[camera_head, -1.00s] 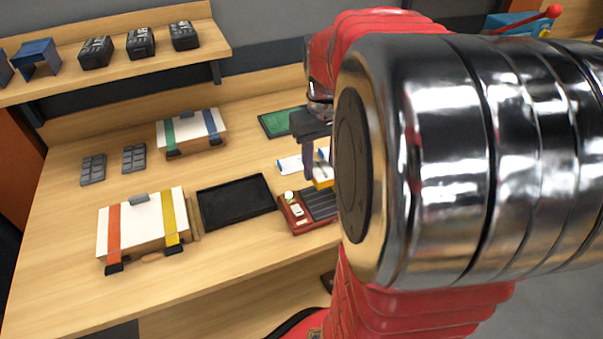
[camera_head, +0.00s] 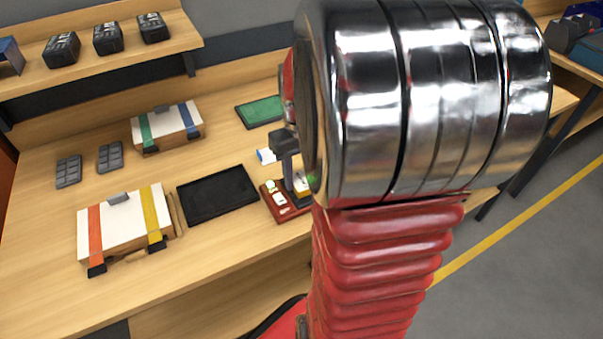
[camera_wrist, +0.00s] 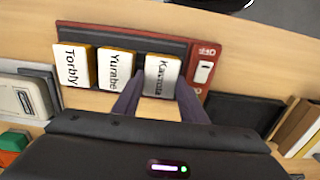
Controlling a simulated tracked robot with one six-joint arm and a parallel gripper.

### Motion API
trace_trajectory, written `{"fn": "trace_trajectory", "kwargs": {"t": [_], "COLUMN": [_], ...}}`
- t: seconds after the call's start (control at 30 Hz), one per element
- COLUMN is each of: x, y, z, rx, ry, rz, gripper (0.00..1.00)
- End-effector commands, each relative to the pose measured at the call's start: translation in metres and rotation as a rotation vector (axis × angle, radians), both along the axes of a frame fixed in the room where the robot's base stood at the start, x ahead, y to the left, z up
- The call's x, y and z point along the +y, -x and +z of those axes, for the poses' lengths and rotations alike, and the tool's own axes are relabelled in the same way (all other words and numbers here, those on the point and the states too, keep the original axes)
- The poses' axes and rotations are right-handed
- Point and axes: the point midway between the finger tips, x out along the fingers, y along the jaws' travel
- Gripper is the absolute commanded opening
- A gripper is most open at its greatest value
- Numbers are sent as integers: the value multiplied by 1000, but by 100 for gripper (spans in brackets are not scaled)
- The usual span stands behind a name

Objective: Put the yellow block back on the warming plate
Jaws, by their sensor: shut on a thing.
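The warming plate (camera_head: 284,210) is a red-brown base with a dark slatted top, on the table right of the black tray. In the wrist view its red end (camera_wrist: 212,58) carries a white switch. My gripper (camera_wrist: 158,95) is shut on a yellow block (camera_wrist: 163,74) with a white label that seems to read "Kavrota". The block is over the plate's end nearest the switch; whether it touches the plate I cannot tell. The held block's yellow side shows in the head view (camera_head: 302,183). Two similar blocks, "Yurahe" (camera_wrist: 115,69) and "Torbly" (camera_wrist: 72,68), sit in a row beside it.
The black tray (camera_head: 217,194) lies left of the plate. White cases with coloured straps (camera_head: 121,225) (camera_head: 167,125) and a green board (camera_head: 259,112) are also on the table. My arm hides the table's right part. Bare wood shows in front of the plate.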

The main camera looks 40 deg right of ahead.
Motion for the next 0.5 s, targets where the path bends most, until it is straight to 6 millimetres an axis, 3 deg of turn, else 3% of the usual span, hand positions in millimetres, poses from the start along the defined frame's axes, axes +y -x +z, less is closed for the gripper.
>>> {"fn": "trace_trajectory", "kwargs": {"t": [0.37,0.4,0.5], "x": [0,0,0], "y": [0,0,0], "z": [-3,-3,-3], "rx": [0,0,0], "ry": [0,0,0], "rz": [-1,-1,-1], "gripper": [20,40,46]}}
